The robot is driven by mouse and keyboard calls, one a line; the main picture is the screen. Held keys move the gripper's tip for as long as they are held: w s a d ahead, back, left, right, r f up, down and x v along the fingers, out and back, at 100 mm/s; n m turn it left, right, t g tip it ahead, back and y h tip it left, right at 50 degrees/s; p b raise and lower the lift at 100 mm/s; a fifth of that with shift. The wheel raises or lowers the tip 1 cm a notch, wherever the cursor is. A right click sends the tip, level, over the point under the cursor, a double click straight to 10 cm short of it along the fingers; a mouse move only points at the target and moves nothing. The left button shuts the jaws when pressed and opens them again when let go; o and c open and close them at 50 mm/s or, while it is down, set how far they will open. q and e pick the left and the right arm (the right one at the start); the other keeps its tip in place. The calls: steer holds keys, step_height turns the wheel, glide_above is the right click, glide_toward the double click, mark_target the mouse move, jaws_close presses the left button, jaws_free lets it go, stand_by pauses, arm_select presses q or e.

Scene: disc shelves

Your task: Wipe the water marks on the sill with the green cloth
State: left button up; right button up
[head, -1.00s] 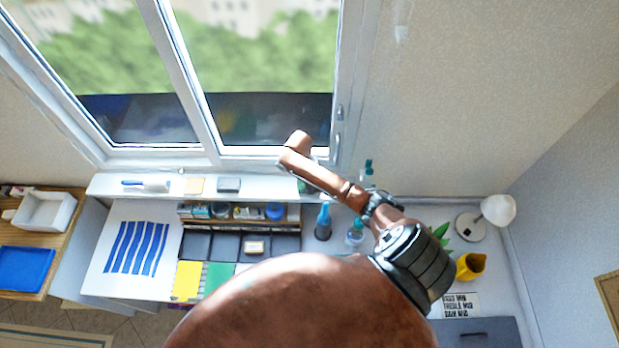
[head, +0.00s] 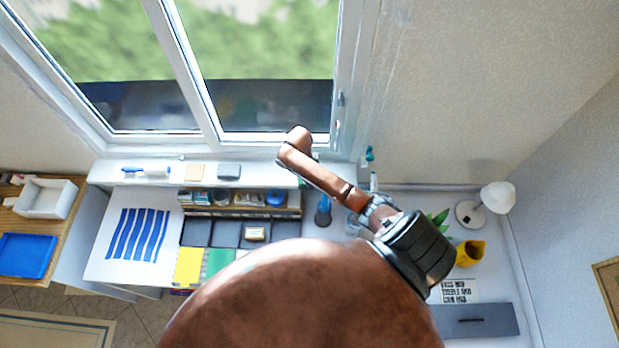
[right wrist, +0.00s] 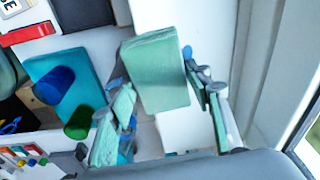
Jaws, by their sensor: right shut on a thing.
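The green cloth (right wrist: 160,72) is a pale green, folded pad in the right wrist view. My right gripper (right wrist: 158,88) is shut on it, with one finger at each side, above or against the white sill (right wrist: 190,125); I cannot tell whether the cloth touches it. In the head view the sill (head: 265,178) runs below the window, and my right forearm reaches to its right end. That gripper is mostly hidden behind the forearm there. I cannot make out any water marks. My left gripper is not in view.
A white lamp (head: 498,196) and yellow pitcher (head: 470,253) are at the right.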

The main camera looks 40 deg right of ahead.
steer(key=shift+w+d, duration=1)
steer(key=shift+w, duration=0.2)
steer(key=shift+w+d, duration=1)
steer(key=shift+w, duration=0.15)
steer(key=shift+r, duration=3.05)
steer(key=shift+r, duration=1.5)
